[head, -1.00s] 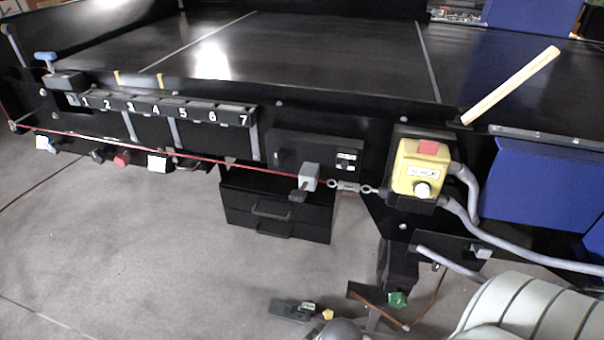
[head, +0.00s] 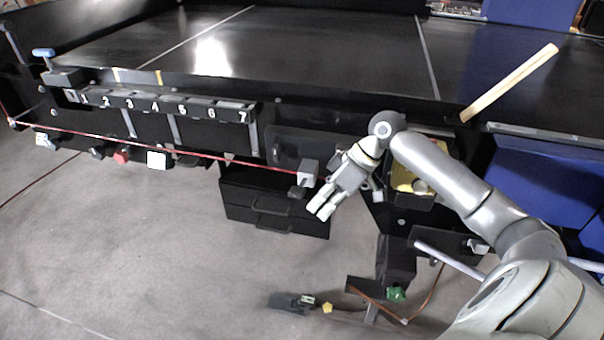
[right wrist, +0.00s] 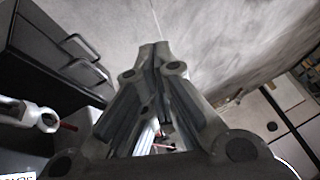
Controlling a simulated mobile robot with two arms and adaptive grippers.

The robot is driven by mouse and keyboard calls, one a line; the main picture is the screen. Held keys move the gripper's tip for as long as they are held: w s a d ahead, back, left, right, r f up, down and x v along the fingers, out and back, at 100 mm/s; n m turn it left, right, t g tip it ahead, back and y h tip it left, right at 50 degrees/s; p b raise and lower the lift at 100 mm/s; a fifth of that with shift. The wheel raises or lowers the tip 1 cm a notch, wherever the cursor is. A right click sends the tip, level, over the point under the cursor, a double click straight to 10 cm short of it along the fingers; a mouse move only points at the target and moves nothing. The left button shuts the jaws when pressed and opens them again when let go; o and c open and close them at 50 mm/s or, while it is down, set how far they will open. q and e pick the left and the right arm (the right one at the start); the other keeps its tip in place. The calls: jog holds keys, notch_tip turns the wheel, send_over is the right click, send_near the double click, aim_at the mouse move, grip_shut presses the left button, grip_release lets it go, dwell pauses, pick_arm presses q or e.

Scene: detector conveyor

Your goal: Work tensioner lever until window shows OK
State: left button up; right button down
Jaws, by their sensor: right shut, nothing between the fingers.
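My right gripper (head: 321,210) is shut and empty, its fingers pointing down-left in front of the conveyor's side. It fills the middle of the right wrist view (right wrist: 155,55). A grey block with a dark handle (head: 308,174) sits on the red line just left of the fingers; I cannot tell whether they touch. I cannot tell if this handle is the tensioner lever. The yellow box (head: 402,181) is mostly hidden behind my right arm, so its window cannot be read. A metal eye (right wrist: 48,121) shows at the left of the wrist view. My left gripper is out of view.
A black drawer unit (head: 272,208) stands below the block. A grey rod (head: 447,261) sticks out below the yellow box. A wooden handle (head: 512,83) leans over the belt. A numbered strip (head: 170,105) runs along the left side. Floor at lower left is clear.

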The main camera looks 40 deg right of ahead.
jog(key=w+d+r+t+y, duration=0.1)
jog(key=d+r, duration=0.2)
jog(key=r, duration=0.5)
jog(key=w+d+r+t+y, duration=0.1)
jog(key=d+r, duration=0.2)
jog(key=r, duration=0.5)
jog(key=shift+w+r, duration=0.3)
jog(key=shift+a, duration=0.15)
jog(key=p, duration=0.5)
send_over(302, 188)
notch_tip(302, 188, down, 10)
jog(key=shift+r, duration=0.15)
jog(key=shift+f, duration=0.45)
